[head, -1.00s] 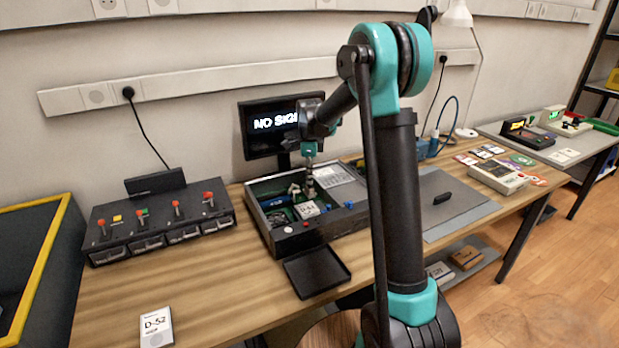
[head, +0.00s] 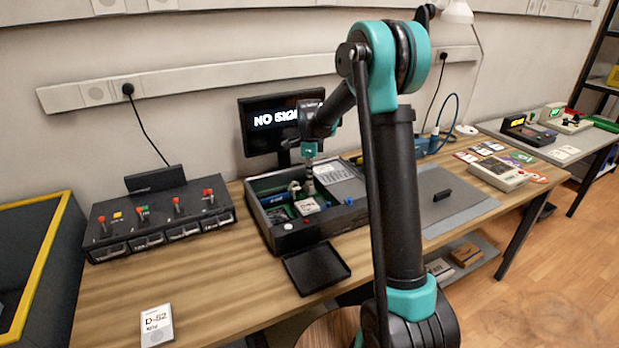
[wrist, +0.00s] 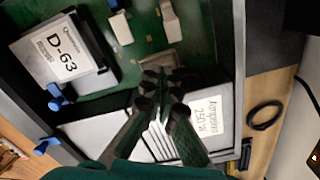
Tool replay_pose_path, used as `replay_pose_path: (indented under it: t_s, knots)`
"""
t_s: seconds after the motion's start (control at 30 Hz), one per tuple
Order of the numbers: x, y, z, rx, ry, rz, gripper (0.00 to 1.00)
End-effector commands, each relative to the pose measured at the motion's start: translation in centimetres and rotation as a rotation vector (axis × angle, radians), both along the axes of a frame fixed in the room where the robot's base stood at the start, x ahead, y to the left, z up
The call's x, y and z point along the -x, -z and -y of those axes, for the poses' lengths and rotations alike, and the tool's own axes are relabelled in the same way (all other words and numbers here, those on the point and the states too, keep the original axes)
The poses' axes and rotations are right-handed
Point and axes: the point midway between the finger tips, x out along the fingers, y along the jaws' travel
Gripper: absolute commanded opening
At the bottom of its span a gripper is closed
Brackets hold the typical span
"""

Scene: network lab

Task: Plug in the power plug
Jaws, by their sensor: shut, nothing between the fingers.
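An open black case (head: 283,241) with a green circuit board (wrist: 132,52) lies on the bench below the monitor. My gripper (wrist: 165,82) points down into the case, shut and empty, over the board's edge beside a power supply labelled 750 W (wrist: 205,112). In the head view, my gripper (head: 309,186) is partly hidden against the case. Two pale blocks, a left one (wrist: 121,28) and a right one (wrist: 170,20), stand on the board beyond the fingertips. I cannot tell whether either is the power plug. White ribbed strips (wrist: 160,138) show between the fingers.
The monitor (head: 272,122) stands behind the case. A black tray (head: 316,268) lies in front, a switch box (head: 160,222) to the left.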

Motion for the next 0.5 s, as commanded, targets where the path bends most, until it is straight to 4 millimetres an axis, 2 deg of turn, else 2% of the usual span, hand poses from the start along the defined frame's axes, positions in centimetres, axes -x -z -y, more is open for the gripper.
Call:
replay_pose_path:
  t_s: [0.5]
  knots:
    - [0.0, -3.5, 0.0, 0.0, 0.0, 0.0, 0.0]
